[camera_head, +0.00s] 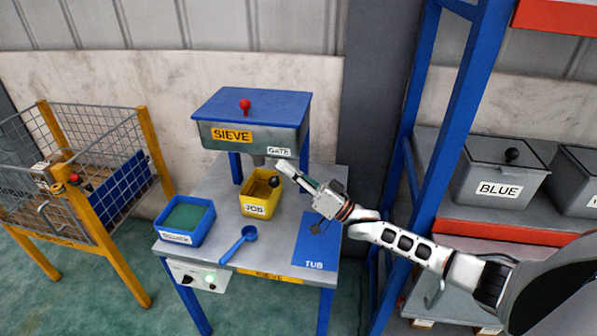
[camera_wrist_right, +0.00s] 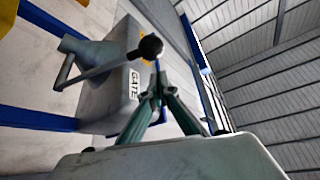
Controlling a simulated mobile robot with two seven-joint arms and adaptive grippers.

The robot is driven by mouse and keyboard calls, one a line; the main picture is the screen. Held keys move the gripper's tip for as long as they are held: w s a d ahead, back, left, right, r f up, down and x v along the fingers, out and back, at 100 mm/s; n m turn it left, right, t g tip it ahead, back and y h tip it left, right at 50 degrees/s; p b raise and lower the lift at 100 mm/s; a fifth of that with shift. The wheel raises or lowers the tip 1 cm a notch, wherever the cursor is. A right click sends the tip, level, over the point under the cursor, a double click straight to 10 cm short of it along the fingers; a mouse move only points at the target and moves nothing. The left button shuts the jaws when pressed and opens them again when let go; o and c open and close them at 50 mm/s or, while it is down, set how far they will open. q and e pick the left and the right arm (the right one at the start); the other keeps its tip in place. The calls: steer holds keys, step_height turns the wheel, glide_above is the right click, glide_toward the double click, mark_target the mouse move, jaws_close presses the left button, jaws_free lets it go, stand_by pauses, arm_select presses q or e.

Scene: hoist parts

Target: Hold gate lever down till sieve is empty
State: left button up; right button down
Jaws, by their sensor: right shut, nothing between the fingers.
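The grey sieve box (camera_head: 253,138) with its blue lid and red knob stands on blue legs at the back of the bench. Its gate lever ends in a black ball (camera_head: 274,181), seen just above the yellow JOB tub (camera_head: 259,207). The right wrist view shows the lever's rod and black ball (camera_wrist_right: 150,47) beside the GATE label. My right gripper (camera_head: 285,168) is shut and empty, its fingertips (camera_wrist_right: 158,68) close to the ball; I cannot tell whether they touch. The sieve's inside is hidden under the lid. My left gripper is out of view.
A blue tray (camera_head: 207,231) with teal contents, a blue scoop (camera_head: 240,243) and a blue TUB mat (camera_head: 316,240) lie on the bench. A wire cage cart (camera_head: 142,170) stands left. A blue rack post (camera_head: 458,130) and the grey BLUE bin (camera_head: 500,188) are right.

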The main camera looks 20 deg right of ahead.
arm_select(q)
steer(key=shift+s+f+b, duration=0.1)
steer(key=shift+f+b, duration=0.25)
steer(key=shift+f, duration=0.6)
arm_select(e)
steer(key=shift+s+a+f, duration=0.2)
steer(key=shift+a+f, duration=0.05)
steer(key=shift+f, duration=0.3)
steer(key=shift+s+a+f, duration=0.15)
steer(key=shift+a+f, duration=0.05)
steer(key=shift+f, duration=0.35)
